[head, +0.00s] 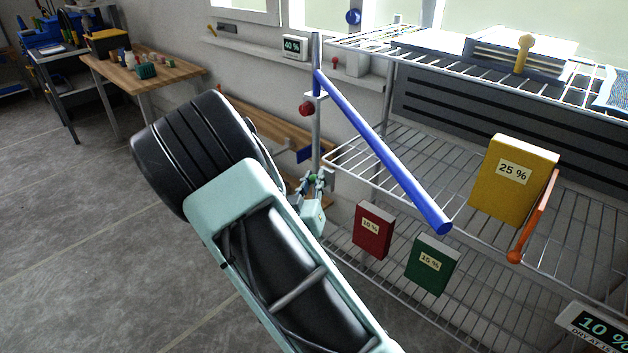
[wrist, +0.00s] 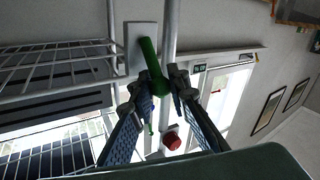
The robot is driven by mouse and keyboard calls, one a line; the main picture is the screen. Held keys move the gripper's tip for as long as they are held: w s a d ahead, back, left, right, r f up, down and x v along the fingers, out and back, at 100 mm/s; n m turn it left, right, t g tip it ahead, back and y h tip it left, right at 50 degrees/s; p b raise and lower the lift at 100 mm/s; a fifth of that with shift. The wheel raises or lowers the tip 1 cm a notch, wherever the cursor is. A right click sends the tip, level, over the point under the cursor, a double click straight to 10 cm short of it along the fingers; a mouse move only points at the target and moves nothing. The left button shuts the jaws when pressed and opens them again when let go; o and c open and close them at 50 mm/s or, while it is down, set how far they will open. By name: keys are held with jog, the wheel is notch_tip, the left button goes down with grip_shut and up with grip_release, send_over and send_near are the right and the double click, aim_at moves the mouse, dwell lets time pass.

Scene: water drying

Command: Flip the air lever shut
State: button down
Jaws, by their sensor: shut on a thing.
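A green lever (wrist: 150,58) sits on a pale wall plate (wrist: 134,42) beside an upright post in the wrist view. My gripper (wrist: 160,86) has its fingers on both sides of the lever's lower end and is shut on it. In the head view my gripper (head: 317,182) is beside the rack's post, and the green lever cannot be made out there. Which lever is the air lever is not labelled. A long blue bar (head: 382,150) slants down to the right from the post, and an orange lever (head: 535,218) hangs beside the yellow box.
A red knob (head: 306,108) is on the post above my gripper; it also shows in the wrist view (wrist: 172,140). The wire rack (head: 450,190) fills the right side, with yellow (head: 513,190), red (head: 372,232) and green (head: 432,265) boxes. Floor (head: 70,230) at left is clear.

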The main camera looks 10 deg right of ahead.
jog(key=shift+w+d+r+m+g+p, duration=0.1)
jog(key=shift+d+r+m+g+p, duration=0.25)
jog(key=shift+p, duration=0.55)
jog(key=shift+w+d+r+m+g+y+p, duration=0.1)
jog(key=shift+m+g+y+p, duration=0.1)
jog(key=shift+g+p, duration=0.2)
jog(key=shift+w+d+r+m+g+y+p, duration=0.1)
jog(key=shift+g+y+p, duration=0.15)
jog(key=shift+p, duration=0.25)
jog(key=shift+f, duration=0.15)
jog(key=c, duration=1.8)
grip_release()
jog(key=shift+c, duration=0.2)
jog(key=shift+a, duration=0.1)
